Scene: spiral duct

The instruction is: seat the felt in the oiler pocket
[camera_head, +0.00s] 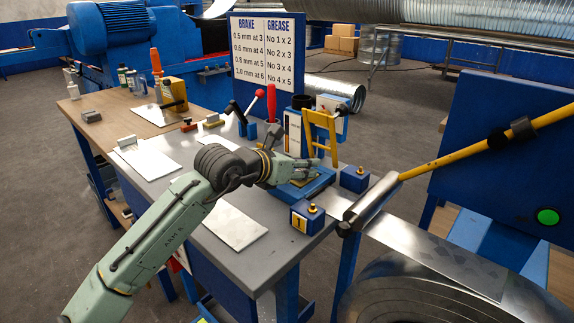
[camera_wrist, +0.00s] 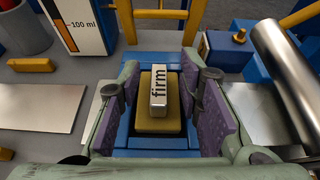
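An olive-yellow felt block (camera_wrist: 158,122) lies in a blue fixture (camera_wrist: 150,152) in the wrist view, with a silver bar (camera_wrist: 159,90) marked "firm" on top of it. My gripper (camera_wrist: 165,115) has its two purple-padded fingers on either side of the felt. Strips of blue show between the felt and the pads, so the fingers look open and close beside it. In the head view my gripper (camera_head: 306,172) is low over the blue fixture (camera_head: 318,186) on the grey bench, and it hides most of the felt. I cannot tell how deep the felt sits.
Blue blocks with brass knobs (camera_head: 307,216) (camera_head: 355,178) stand right of the fixture. A yellow frame (camera_head: 320,130) and a "100 ml" container (camera_wrist: 80,22) stand behind. A metal cylinder (camera_wrist: 285,75) is close on the right. A pale plate (camera_head: 232,225) lies flat at the bench front.

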